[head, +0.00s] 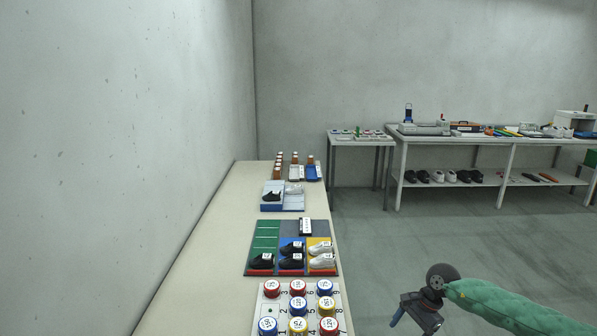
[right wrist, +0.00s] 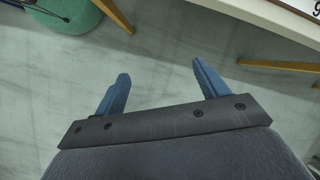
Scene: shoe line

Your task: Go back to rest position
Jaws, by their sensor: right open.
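My right gripper (right wrist: 160,88) is open in the right wrist view, with its two blue fingers apart and nothing between them. Below them is only the grey floor. In the head view the right gripper (head: 398,318) hangs at the bottom right, at the end of my green-sleeved arm. It is off the right side of the long table, above the floor and apart from everything. My left gripper does not show in either view.
The long table (head: 200,240) runs along the left wall. It bears a board of numbered round caps (head: 274,306), a coloured mat (head: 265,233) with several shoes, and a blue-white tray (head: 291,207). Benches (head: 450,141) stand at the back. The floor (head: 400,240) between is clear.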

